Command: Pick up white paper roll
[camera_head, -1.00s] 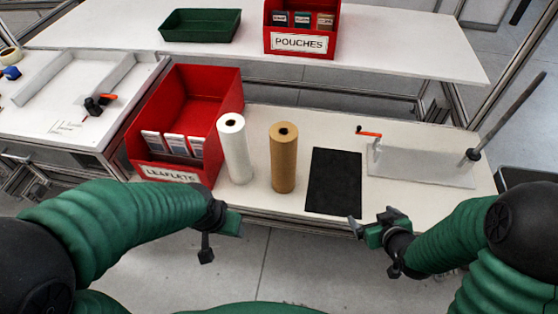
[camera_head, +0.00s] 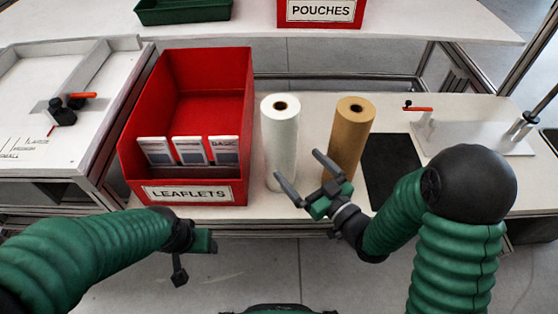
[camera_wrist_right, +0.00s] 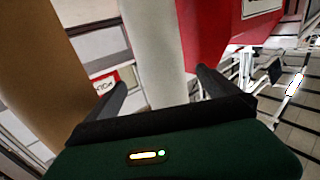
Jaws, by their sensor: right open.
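The white paper roll (camera_head: 281,140) stands upright on the table, between the red leaflets bin and the brown roll. It also shows in the right wrist view (camera_wrist_right: 155,50), ahead of the fingers. My right gripper (camera_head: 299,176) is open and empty, in front of the white roll's lower part, with its fingers pointing toward it. In the right wrist view the white roll lies between the two finger directions (camera_wrist_right: 160,90). My left gripper (camera_head: 192,245) is low at the left, below the leaflets bin and off the table's front edge; its fingers are not clear enough to judge.
A brown paper roll (camera_head: 351,133) stands just right of the white roll, close to my right gripper. The red leaflets bin (camera_head: 196,194) is on the left. A black mat (camera_head: 391,168) lies to the right. A red pouches bin (camera_head: 320,12) is on the back shelf.

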